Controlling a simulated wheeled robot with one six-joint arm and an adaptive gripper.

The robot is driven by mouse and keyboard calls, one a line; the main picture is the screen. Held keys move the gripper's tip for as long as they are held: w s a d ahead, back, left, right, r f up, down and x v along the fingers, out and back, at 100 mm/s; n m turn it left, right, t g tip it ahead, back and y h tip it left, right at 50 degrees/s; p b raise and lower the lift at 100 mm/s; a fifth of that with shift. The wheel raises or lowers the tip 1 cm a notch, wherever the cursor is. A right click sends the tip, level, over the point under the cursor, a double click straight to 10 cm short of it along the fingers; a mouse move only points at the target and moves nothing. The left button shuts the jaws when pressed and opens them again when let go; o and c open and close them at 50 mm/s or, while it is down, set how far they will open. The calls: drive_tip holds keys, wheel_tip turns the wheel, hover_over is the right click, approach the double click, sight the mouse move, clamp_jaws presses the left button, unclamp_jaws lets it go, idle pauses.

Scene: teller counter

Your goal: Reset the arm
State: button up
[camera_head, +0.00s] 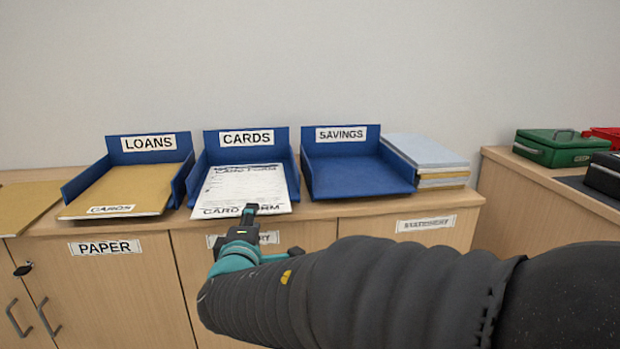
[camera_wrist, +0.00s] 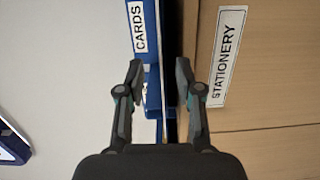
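My gripper (camera_head: 249,214) is in front of the blue tray labelled CARDS (camera_head: 292,170), at the front edge of the counter top. My arm reaches in from the lower right in the head view. A white card form (camera_head: 240,186) lies in the CARDS tray, and its front edge is just behind the fingertips. I cannot tell from these frames whether the fingers touch it.
Left of it is the LOANS tray (camera_head: 181,184) with a tan CARDS folder (camera_head: 115,190). Right is the empty SAVINGS tray (camera_head: 355,177), then a stack of paper and folders (camera_head: 427,152). A green cash box (camera_head: 560,147) stands on the right counter. Cabinet doors (camera_head: 110,290) are below.

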drive_tip(key=s+d+f+m+g+h, duration=0.1)
drive_tip(key=s+d+m+g+h, duration=0.15)
drive_tip(key=d, duration=0.75)
drive_tip(key=s+d+f+m+g+h, duration=0.1)
drive_tip(key=d+m+g+h, duration=0.2)
drive_tip(key=d, duration=0.6)
drive_tip(key=s+d+f+m+g+h, duration=0.1)
drive_tip(key=s+d+m+g+h, duration=0.3)
drive_tip(key=d, duration=0.6)
drive_tip(key=s+d+f+m+g+y, duration=0.1)
drive_tip(key=s+d+f+m+y, duration=0.1)
drive_tip(key=s, duration=0.6)
drive_tip(key=s+d+f+m+g+y, duration=0.1)
drive_tip(key=s+d+f+m+y, duration=0.1)
drive_tip(key=s+f+m+y, duration=0.3)
drive_tip(key=s+m, duration=0.2)
drive_tip(key=s, duration=0.2)
drive_tip(key=shift+d+g, duration=0.2)
drive_tip(key=shift+g, duration=0.15)
drive_tip(key=shift+s+a+m+y, duration=0.15)
drive_tip(key=shift+a+m+y, duration=0.05)
drive_tip(key=shift+m+y, duration=0.05)
drive_tip(key=shift+c, duration=1)
drive_tip(key=shift+a, duration=0.1)
clamp_jaws()
drive_tip(key=shift+a, duration=0.1)
